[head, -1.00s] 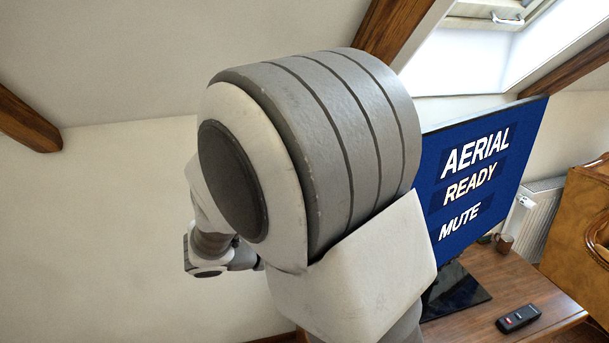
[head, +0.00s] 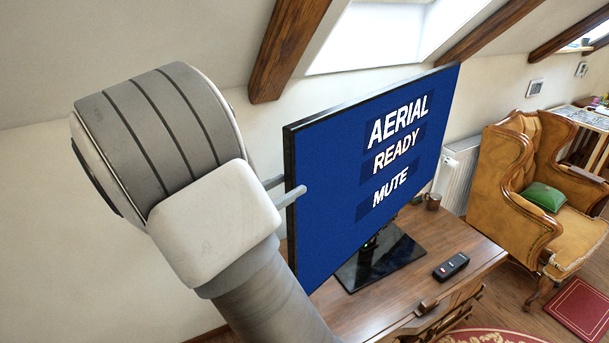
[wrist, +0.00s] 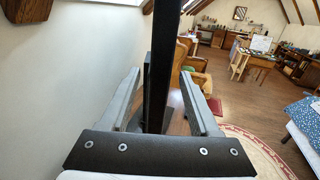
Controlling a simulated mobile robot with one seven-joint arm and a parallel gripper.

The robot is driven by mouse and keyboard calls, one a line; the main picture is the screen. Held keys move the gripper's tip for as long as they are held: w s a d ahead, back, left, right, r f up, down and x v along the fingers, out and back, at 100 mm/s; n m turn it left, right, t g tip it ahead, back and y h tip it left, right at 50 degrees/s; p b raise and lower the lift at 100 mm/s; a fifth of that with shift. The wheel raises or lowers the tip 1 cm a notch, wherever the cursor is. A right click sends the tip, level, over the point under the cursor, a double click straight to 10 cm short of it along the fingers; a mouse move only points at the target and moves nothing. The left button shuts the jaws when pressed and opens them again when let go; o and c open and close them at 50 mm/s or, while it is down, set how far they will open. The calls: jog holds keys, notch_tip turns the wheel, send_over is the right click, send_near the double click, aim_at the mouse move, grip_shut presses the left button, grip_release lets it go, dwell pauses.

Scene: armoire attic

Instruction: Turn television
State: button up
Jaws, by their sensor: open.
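The television (head: 335,165) is a wide flat screen with blue display and the words AERIAL, READY and MUTE. It stands upright on a black glossy base (head: 385,262) on a wooden desk. My gripper (head: 287,190) is open at the screen's left edge, with one finger in front and the other partly hidden behind. In the wrist view the television (wrist: 161,50) shows edge-on as a dark upright bar between the fingers of my gripper (wrist: 161,78). There seems to be a gap on both sides; contact cannot be told.
The wooden desk (head: 455,240) carries a black remote (head: 451,266) and a brown mug (head: 432,201). A radiator (head: 461,180) and a leather armchair (head: 500,170) with a green cushion stand to the right. A sloped ceiling with a wooden beam (head: 290,45) is above.

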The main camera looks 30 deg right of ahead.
aim_at(304, 176)
jog(key=x, duration=0.6)
jog(key=shift+d, duration=0.15)
jog(key=shift+c, duration=0.3)
grip_shut()
dwell(1.0)
